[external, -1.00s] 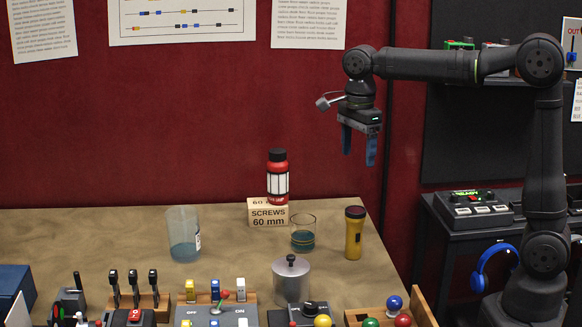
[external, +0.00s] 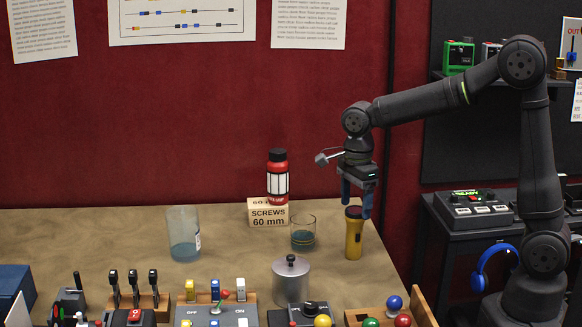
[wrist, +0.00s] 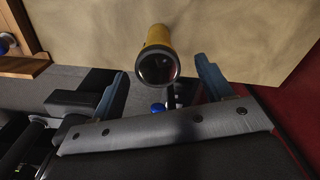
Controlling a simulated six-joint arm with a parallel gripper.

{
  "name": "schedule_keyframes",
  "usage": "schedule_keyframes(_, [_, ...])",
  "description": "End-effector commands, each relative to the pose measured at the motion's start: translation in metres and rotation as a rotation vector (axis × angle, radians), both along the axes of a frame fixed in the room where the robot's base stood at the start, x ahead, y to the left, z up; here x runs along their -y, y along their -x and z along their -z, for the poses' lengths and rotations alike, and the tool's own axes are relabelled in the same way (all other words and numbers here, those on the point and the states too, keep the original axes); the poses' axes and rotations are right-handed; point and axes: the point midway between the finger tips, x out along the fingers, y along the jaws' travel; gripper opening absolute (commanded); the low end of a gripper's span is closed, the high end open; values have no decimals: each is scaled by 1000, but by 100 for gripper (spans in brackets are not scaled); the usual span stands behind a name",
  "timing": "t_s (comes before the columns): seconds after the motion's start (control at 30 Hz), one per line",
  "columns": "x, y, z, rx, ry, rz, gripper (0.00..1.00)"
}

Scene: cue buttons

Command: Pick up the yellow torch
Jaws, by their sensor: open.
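The yellow torch (external: 354,238) stands upright near the right edge of the table, its dark lens end up. In the wrist view the torch (wrist: 158,40) shows its round lens end between and beyond the two blue fingers. My gripper (external: 356,203) is open, fingers pointing down, at about the height of the torch's head. In the external view the fingers appear on either side of the head. In the wrist view my gripper (wrist: 163,80) holds nothing. I cannot tell whether a finger touches the torch.
Left of the torch stand a glass (external: 303,240) with teal liquid and a metal canister (external: 291,282). Colored ball knobs (external: 394,302) are in front. The table (external: 235,262) has clear patches between.

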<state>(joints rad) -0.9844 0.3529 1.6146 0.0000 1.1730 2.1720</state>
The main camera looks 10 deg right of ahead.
Motion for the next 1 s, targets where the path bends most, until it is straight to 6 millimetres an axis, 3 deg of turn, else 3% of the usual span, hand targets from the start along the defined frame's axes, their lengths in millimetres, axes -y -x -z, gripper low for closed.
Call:
schedule_keyframes(0.2, [1, 3, 34, -2, 3, 0, 72])
schedule_keyframes(0.53, [1, 2, 41, -1, 0, 0, 72])
schedule_keyframes(0.8, [1, 2, 41, -1, 0, 0, 21])
schedule_keyframes(1.0, [1, 2, 41, 0, 0, 0, 17])
